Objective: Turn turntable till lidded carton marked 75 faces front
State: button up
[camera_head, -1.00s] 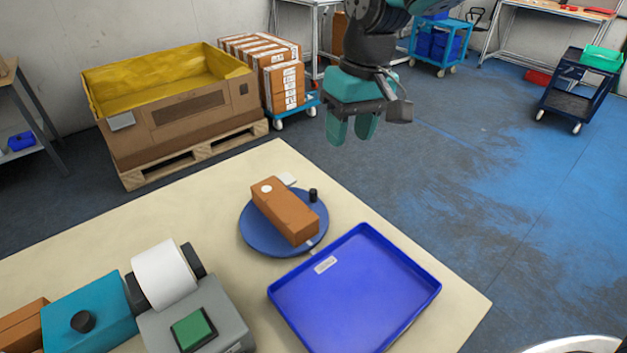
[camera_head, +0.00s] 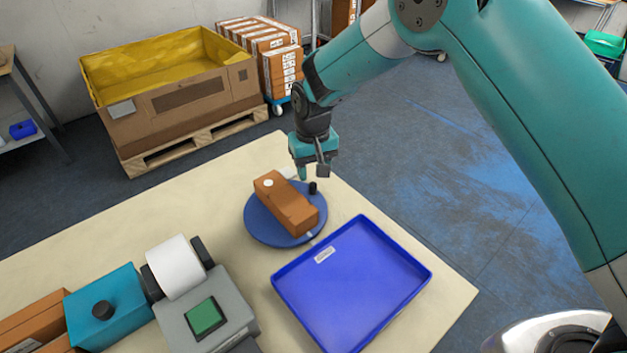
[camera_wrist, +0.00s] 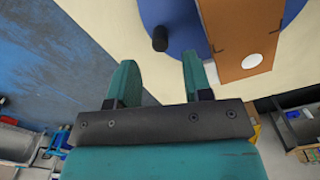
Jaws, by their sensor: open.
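The blue turntable (camera_head: 262,226) sits on the cream table, left of the blue tray. A brown carton (camera_head: 285,201) with a white round spot on top lies on it; no number 75 is readable. A black upright knob (camera_head: 312,188) stands at the turntable's far right rim. My gripper (camera_head: 303,175) is above the table by the turntable's far edge, close to the knob. In the wrist view my gripper (camera_wrist: 160,75) is open and empty, its fingertips pointing toward the knob (camera_wrist: 160,39), with the carton (camera_wrist: 240,35) to the right.
An empty blue tray (camera_head: 350,290) lies right of the turntable. A grey unit with a green button (camera_head: 204,318), a white roll (camera_head: 175,268) and a teal box (camera_head: 102,306) stand at front left. A large carton on a pallet (camera_head: 180,100) is beyond the table.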

aim_at(313, 184)
notch_tip(313, 184, down, 6)
jog(key=shift+r+p, duration=0.15)
jog(key=shift+p, duration=0.35)
grip_shut()
